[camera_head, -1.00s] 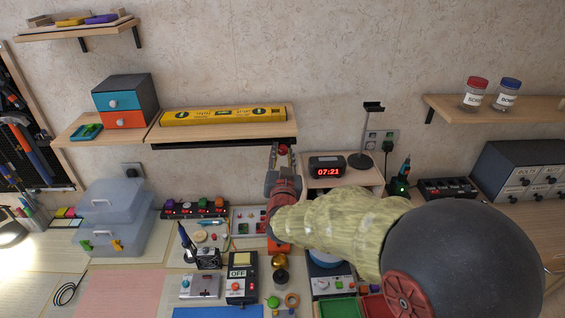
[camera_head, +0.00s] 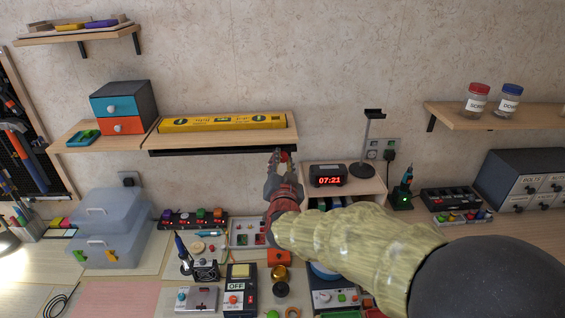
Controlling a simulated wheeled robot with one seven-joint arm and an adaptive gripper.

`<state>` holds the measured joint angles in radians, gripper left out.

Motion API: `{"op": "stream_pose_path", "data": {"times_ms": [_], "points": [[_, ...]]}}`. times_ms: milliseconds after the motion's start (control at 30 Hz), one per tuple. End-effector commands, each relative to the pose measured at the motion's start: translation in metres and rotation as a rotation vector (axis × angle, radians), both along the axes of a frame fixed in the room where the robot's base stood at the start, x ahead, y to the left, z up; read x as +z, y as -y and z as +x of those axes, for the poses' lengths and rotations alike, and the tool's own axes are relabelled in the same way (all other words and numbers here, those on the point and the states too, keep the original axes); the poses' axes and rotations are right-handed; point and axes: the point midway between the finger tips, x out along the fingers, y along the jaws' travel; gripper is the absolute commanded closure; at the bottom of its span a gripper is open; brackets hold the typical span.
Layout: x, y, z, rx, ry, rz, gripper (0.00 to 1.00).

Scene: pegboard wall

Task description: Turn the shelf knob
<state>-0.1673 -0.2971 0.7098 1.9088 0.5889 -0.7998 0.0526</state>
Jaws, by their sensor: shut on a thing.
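The wooden wall shelf (camera_head: 225,137) has a dark bar (camera_head: 215,152) along its underside. My gripper (camera_head: 281,157) is at the right end of this bar, just below the shelf's front edge. Its fingers are shut on a small knob (camera_head: 284,157), which they mostly hide. The knob's angle cannot be made out. My arm reaches up to it from the lower right.
A yellow level (camera_head: 222,123) lies on the shelf beside a small drawer box (camera_head: 124,107). A clock (camera_head: 328,174) and a stand (camera_head: 366,145) are close on the right. Below are a soldering iron (camera_head: 182,248) and an OFF switch box (camera_head: 238,288).

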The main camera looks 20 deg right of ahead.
Motion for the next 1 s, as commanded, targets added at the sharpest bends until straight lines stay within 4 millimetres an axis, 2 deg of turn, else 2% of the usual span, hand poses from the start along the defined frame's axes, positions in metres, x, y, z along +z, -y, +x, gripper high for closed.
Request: {"op": "stream_pose_path", "data": {"times_ms": [333,667,867,1000], "points": [[0.000,0.000,0.000,0.000,0.000,-0.001,0.57],[0.000,-0.001,-0.001,0.001,0.000,-0.001,0.56],[0.002,-0.006,-0.023,0.001,0.002,0.001,0.56],[0.004,-0.014,-0.050,0.003,0.003,0.000,0.56]]}}
